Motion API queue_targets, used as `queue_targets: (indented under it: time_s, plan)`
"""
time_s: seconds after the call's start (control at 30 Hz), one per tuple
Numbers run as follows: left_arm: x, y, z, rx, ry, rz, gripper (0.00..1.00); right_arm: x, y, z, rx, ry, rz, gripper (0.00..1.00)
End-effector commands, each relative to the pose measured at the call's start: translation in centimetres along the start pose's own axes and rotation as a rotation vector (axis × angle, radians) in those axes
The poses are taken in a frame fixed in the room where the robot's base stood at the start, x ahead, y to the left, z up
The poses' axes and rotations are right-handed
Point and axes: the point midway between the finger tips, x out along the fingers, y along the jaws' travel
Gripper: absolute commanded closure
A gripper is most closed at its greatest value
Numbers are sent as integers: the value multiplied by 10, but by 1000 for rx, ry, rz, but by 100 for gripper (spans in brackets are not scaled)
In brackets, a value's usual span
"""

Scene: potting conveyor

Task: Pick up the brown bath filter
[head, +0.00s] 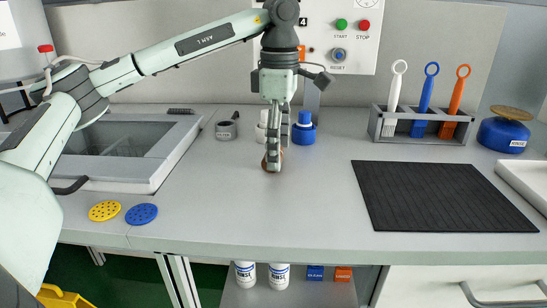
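A small brown round thing (280,157) sits on the grey counter. It is mostly hidden behind the fingers of my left gripper, so I cannot make out its full shape or any holes in it. My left gripper (273,166) points straight down from above, its fingertips at the brown thing and close to the counter. The fingers overlap in this view, so I cannot tell whether they are apart or closed on it. My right gripper is not in view.
Yellow (104,211) and blue (141,214) perforated discs lie near the front edge. A sink-like basin (125,180) is left; a black mat (440,195) and brush rack (425,141) are right.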

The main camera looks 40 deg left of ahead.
Motion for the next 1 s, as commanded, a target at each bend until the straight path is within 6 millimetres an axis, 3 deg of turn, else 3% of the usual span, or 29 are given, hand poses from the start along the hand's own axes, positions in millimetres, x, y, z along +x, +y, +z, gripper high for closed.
queue_targets:
  time_s: [0.07, 0.33, 0.67, 0.83, 0.97, 1.0]
  plan:
    - [0, 0, 0, 0, 0, 0, 41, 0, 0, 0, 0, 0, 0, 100]
    - [0, 0, 0, 0, 0, 0, 75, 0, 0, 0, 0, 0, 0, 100]
    - [-4, 0, 1, 0, -1, 1, 75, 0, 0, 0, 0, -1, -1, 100]
    - [-20, 1, 1, 0, -2, 2, 75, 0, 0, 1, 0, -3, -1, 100]
    - [-45, 1, 2, 2, -4, 3, 75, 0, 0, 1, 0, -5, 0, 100]
    - [-49, 0, -11, -4, -2, 2, 75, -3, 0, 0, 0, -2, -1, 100]
